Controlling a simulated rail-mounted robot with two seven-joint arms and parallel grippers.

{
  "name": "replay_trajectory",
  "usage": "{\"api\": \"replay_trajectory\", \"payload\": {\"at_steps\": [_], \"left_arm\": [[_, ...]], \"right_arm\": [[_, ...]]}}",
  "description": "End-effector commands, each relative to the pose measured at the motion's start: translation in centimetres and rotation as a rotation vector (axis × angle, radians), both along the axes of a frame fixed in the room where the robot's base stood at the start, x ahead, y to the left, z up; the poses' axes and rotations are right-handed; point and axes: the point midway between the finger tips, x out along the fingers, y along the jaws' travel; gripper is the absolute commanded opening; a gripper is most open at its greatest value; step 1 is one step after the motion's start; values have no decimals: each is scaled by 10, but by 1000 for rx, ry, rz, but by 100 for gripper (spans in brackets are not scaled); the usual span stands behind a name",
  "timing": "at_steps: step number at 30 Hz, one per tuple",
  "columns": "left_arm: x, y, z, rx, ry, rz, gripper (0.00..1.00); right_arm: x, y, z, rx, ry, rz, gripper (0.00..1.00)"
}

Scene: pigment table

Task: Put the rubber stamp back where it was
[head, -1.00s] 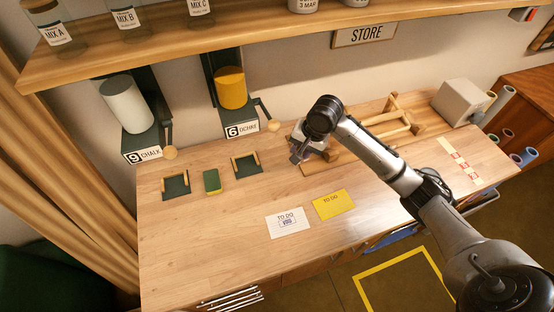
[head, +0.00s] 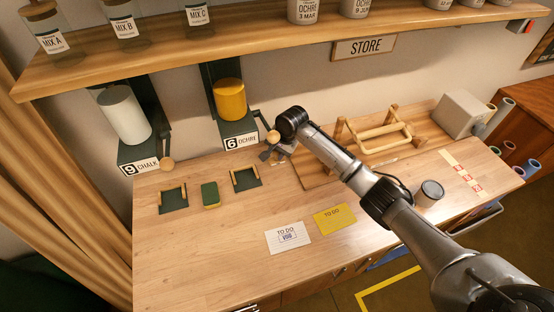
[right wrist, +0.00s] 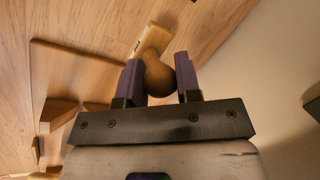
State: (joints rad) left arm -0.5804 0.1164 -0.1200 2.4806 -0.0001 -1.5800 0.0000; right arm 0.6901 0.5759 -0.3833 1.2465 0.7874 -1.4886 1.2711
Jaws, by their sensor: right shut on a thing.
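My right gripper (right wrist: 160,82) is shut on the rubber stamp (right wrist: 158,76), its fingers on either side of a round wooden knob. The stamp's wooden block (right wrist: 152,40) shows beyond the knob, with small unreadable lettering. In the head view my right gripper (head: 276,154) is near the back of the table, just below the ochre dispenser's lever and by the left end of the wooden board (head: 318,178). My arm hides part of it, and the stamp is not clear there. Whether the stamp touches the table, I cannot tell. My left gripper is not in view.
Two dark holders (head: 173,199) (head: 246,179) flank a green pad (head: 210,195). A printed white card (head: 287,238) and a yellow card (head: 334,219) lie in front. A rack (head: 383,134) stands on the board. A jar (head: 430,191) stands right of my arm. Chalk (head: 125,115) and ochre (head: 229,98) dispensers hang behind.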

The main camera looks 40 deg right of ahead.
Motion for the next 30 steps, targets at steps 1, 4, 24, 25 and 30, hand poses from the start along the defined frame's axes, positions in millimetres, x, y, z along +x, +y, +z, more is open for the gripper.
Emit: {"api": "replay_trajectory", "payload": {"at_steps": [1, 4, 24, 25, 30], "left_arm": [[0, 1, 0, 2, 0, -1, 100], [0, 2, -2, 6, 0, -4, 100], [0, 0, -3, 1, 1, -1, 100], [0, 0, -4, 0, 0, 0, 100], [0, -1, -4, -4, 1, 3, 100]], "right_arm": [[0, 0, -2, 0, 1, 0, 16], [0, 0, -10, 0, 2, -1, 16], [-1, 0, -43, 0, 1, -1, 32], [-1, 0, -43, 0, 1, 0, 35], [-1, 0, -43, 0, 1, 0, 52]]}}
